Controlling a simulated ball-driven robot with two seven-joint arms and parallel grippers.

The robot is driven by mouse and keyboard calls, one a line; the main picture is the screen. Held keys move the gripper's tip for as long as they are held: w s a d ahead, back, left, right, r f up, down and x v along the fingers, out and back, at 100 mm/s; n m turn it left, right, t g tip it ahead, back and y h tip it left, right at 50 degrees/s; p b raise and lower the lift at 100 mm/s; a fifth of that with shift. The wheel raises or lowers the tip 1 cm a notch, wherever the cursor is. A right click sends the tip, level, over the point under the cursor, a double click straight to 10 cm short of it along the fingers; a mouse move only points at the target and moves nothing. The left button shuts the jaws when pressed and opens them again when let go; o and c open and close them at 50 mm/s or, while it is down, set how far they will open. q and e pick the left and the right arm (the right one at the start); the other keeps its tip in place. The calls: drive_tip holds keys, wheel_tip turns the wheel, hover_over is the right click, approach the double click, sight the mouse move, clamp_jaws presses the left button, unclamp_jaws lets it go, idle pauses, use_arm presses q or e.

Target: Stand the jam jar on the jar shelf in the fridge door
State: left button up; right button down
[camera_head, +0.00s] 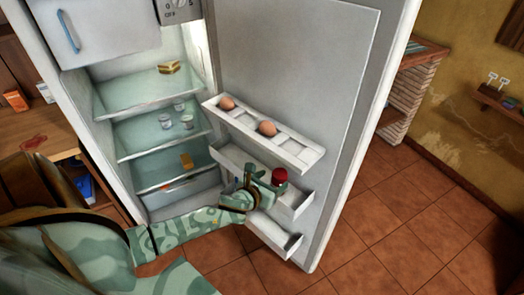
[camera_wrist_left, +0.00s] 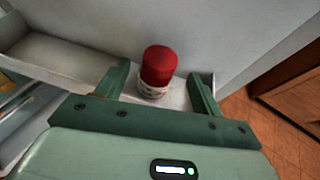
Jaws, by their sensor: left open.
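The jam jar (camera_head: 279,176), with a red lid, is at the middle white door shelf (camera_head: 298,205) of the open fridge. In the left wrist view the jar (camera_wrist_left: 157,68) looks upright on the shelf floor, near its end wall. My left gripper (camera_head: 263,182) is open at the jar. In the left wrist view the fingers of my left gripper (camera_wrist_left: 159,74) are on either side of the jar, with a gap visible at each side. The lower part of the jar is partly hidden in the head view. My right gripper is not in view.
The egg rack (camera_head: 297,148) with two eggs sits above on the door (camera_head: 290,70). A lower door shelf (camera_head: 272,236) looks empty. Glass shelves inside hold a cake slice (camera_head: 169,67) and several small glasses (camera_head: 165,121). Open tiled floor lies to the right.

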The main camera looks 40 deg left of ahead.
use_arm(q)
drive_tip(key=p+v, duration=0.1)
drive_tip(key=v, duration=0.5)
drive_tip(key=s+f+n+g, duration=0.4)
drive_tip(key=s+f+n, duration=0.45)
drive_tip(key=f, duration=0.35)
drive_tip(key=s+f+n+g, duration=0.3)
drive_tip(key=s+f+n, duration=0.55)
drive_tip(key=f, duration=0.35)
drive_tip(key=s+d+f+n+g, duration=0.2)
drive_tip(key=s+n, duration=0.3)
drive_tip(key=s, duration=0.3)
drive_tip(key=s+d+f+n+g, duration=0.2)
drive_tip(key=s+d+f+n, duration=0.1)
drive_tip(key=s, duration=0.6)
drive_tip(key=s+d+f+n+g+h, duration=0.1)
drive_tip(key=s+d+f+n, duration=0.1)
drive_tip(key=s+f+n, duration=0.3)
drive_tip(key=s+n, duration=0.1)
drive_tip(key=s, duration=0.2)
drive_tip(key=shift+s+d+n+g, duration=0.25)
drive_tip(key=shift+s+n+g, duration=0.05)
drive_tip(key=shift+s+g, duration=0.1)
